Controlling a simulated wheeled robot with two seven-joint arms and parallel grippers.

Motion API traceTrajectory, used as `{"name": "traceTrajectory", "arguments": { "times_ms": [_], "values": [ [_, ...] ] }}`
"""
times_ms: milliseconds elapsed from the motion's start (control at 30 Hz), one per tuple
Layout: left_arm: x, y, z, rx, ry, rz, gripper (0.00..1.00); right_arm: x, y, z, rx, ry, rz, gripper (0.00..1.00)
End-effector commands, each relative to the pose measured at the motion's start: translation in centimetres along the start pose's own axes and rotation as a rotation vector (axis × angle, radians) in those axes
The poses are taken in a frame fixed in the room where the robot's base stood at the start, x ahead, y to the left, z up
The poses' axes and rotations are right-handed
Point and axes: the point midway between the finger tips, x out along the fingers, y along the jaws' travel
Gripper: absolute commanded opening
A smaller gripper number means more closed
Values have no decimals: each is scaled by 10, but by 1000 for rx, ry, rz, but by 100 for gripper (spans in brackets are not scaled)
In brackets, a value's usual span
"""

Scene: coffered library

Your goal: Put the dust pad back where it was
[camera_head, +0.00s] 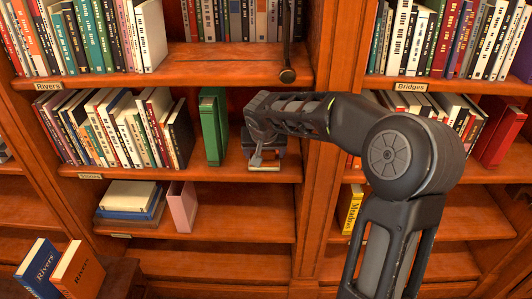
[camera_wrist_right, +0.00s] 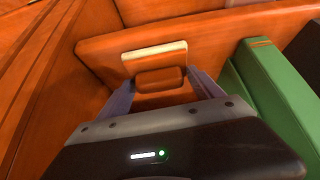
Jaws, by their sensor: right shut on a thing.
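The dust pad shows in the right wrist view as a brown block (camera_wrist_right: 160,79) between my fingers, with a cream strip (camera_wrist_right: 155,49) just beyond it. In the head view a pale sliver of it (camera_head: 264,167) shows low at the front of the middle shelf, mostly hidden by my gripper. My right gripper (camera_head: 257,158) is shut on the pad, right of the green books. Whether the pad touches the shelf board is hard to tell. My left gripper is not in view.
Green books (camera_head: 213,127) stand just left of my right gripper, and they also show close by in the wrist view (camera_wrist_right: 275,100). A shelf upright (camera_head: 333,60) stands to the right. The lower shelf (camera_head: 245,213) is bare right of a pink book (camera_head: 183,207).

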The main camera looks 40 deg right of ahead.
Motion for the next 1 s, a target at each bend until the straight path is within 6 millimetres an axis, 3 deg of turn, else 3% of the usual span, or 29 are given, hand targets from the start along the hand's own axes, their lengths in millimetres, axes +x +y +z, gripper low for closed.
{"name": "traceTrajectory", "arguments": {
  "times_ms": [467, 500, 733, 1000],
  "values": [
    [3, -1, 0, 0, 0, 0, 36, 8, 4, 0, 2, 2, 1, 25],
    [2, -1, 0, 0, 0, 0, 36, 7, 5, -1, 2, 2, 1, 78],
    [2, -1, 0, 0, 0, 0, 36, 7, 5, -1, 2, 2, 1, 97],
    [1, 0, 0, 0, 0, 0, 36, 6, 5, -1, 2, 2, 1, 98]
  ]
}}
